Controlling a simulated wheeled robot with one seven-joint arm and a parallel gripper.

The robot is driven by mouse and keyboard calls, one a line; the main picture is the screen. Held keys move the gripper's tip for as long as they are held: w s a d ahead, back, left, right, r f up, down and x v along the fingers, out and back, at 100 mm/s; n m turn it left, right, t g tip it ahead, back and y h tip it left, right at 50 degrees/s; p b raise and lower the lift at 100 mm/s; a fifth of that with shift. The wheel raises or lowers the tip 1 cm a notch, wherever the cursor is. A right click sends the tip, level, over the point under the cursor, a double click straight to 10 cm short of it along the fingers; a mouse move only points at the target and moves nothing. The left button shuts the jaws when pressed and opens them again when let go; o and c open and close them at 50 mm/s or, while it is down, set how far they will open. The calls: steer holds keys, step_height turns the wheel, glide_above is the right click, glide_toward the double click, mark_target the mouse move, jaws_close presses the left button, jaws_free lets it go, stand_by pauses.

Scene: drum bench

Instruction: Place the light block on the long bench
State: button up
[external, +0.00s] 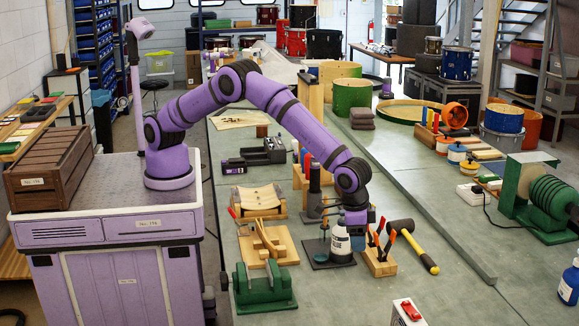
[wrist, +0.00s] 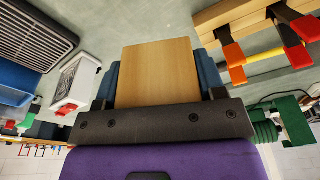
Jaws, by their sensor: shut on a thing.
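The light block (wrist: 157,72) is a pale wooden block. In the wrist view it sits between the two blue fingers of my gripper (wrist: 160,80), which is shut on it. In the external view my gripper (external: 354,220) points down over the long bench (external: 330,300), just behind a white bottle. I cannot make out the block there; it is hidden by the bottle and the gripper. The long bench is a broad grey-green surface. I cannot tell the exact gap between the block and the bench.
The white bottle (external: 340,240) stands on a dark plate close to my gripper. A wooden rack with orange-handled tools (external: 380,258) and a yellow-handled mallet (external: 415,247) are to its right. A green vise-like fixture (external: 265,288) lies front left. The front of the bench is mostly clear.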

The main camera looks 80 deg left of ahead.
glide_above(342, 298)
step_height(342, 298, down, 4)
steer(key=shift+s+f, duration=0.15)
steer(key=shift+f, duration=4.75)
steer(key=shift+f, duration=0.1)
steer(key=o, duration=0.9)
steer(key=shift+o, duration=0.2)
